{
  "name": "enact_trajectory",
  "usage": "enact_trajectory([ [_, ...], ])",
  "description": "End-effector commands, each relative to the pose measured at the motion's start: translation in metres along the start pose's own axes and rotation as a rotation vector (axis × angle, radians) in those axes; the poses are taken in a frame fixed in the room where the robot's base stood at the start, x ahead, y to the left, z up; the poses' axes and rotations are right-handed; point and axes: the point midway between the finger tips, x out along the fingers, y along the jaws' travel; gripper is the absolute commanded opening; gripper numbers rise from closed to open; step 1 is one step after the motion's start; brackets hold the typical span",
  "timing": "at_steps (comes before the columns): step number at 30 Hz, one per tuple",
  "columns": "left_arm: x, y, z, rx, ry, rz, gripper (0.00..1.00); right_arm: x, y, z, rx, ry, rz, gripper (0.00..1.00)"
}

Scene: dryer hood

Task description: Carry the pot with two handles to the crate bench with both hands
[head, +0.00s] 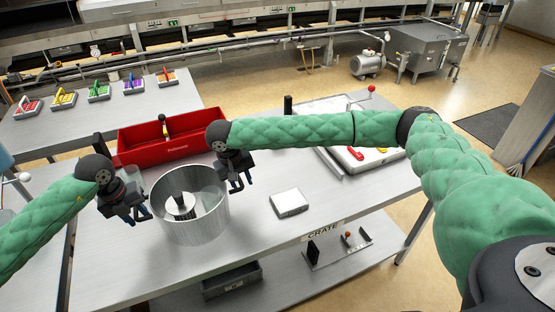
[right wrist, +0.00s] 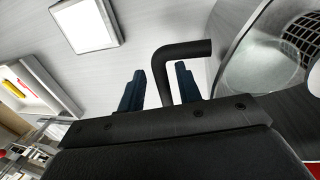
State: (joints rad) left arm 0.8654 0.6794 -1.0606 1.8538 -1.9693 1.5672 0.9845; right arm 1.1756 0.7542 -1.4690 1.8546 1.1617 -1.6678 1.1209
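The pot (head: 208,222) is a wide, shiny metal cylinder with an inner hub, upright on or just over the grey bench (head: 270,232) whose front edge reads CRATE. Its wall also shows in the right wrist view (right wrist: 232,75). My right gripper (head: 238,182) is at the pot's right side. In the right wrist view its two dark blue fingers (right wrist: 160,90) stand either side of the black bent handle (right wrist: 186,48), with slight gaps showing. My left gripper (head: 140,212) is at the pot's left side; its fingertips and the left handle are too dark and small to tell apart.
A red open toolbox (head: 135,150) stands behind the pot. A small white-topped box (head: 289,203) lies right of it. A white tray (head: 335,150) is farther back right, partly behind my right arm. Bare bench lies in front of the pot.

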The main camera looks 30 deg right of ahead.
Motion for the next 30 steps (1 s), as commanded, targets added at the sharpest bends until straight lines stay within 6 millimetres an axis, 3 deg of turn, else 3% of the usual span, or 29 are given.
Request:
enact_trajectory([
  [5, -0.011, -0.001, 0.0, 0.001, 0.0, -0.001, 0.34, -0.001, -0.001, 0.0, -0.001, 0.001, -0.002, 0.34],
  [21, -0.103, 0.0, 0.001, 0.0, -0.002, 0.001, 0.34, -0.001, -0.002, 0.0, -0.002, 0.001, -0.003, 0.34],
  [30, -0.12, 0.001, 0.001, -0.001, 0.0, 0.001, 0.34, -0.005, -0.002, 0.0, -0.002, 0.002, -0.004, 0.34],
])
